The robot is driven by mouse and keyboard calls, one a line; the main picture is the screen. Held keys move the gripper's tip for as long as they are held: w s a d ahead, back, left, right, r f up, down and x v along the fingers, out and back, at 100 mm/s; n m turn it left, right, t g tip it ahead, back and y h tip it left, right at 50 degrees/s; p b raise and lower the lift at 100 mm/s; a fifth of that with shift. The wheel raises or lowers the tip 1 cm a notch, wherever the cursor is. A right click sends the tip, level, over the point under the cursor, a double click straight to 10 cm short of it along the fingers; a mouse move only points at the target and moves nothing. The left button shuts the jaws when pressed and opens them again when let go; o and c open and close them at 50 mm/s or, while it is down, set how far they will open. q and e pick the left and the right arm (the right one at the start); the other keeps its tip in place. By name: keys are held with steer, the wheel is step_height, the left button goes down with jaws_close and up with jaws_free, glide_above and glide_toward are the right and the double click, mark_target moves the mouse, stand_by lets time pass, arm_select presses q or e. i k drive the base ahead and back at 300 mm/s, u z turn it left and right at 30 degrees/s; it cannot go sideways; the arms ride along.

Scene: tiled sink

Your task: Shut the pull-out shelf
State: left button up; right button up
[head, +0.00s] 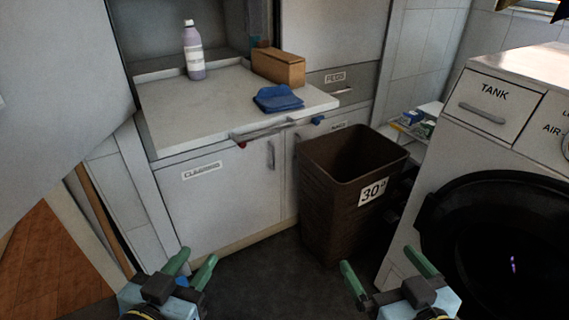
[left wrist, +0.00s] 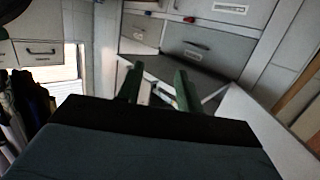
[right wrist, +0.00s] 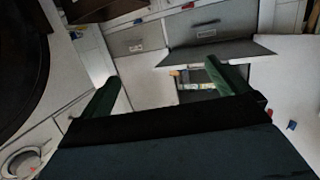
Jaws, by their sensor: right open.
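The pull-out shelf (head: 205,110) is a pale grey board in the head view. It sticks out from the cabinet recess over the lower cupboards, so it stands pulled out. Its long bar handle (head: 263,131) is on the front edge. My left gripper (head: 191,265) is low in front of the lower cupboard, apart from the shelf, with its green fingers a little apart and nothing between them. My right gripper (head: 384,264) is low in front of the bin, fingers wide apart and empty.
On the shelf are a purple bottle (head: 194,52), a brown box (head: 278,67) and a folded blue cloth (head: 277,98). A brown bin (head: 335,205) stands right of the lower cupboard (head: 225,200). A washing machine (head: 440,180) is at the right. Dark floor (head: 270,275) is clear between the grippers.

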mark_target(181, 114)
steer(key=u, duration=1.85)
steer(key=k, duration=1.25)
steer(key=z, duration=1.3)
steer(key=i, duration=1)
steer(key=z, duration=0.05)
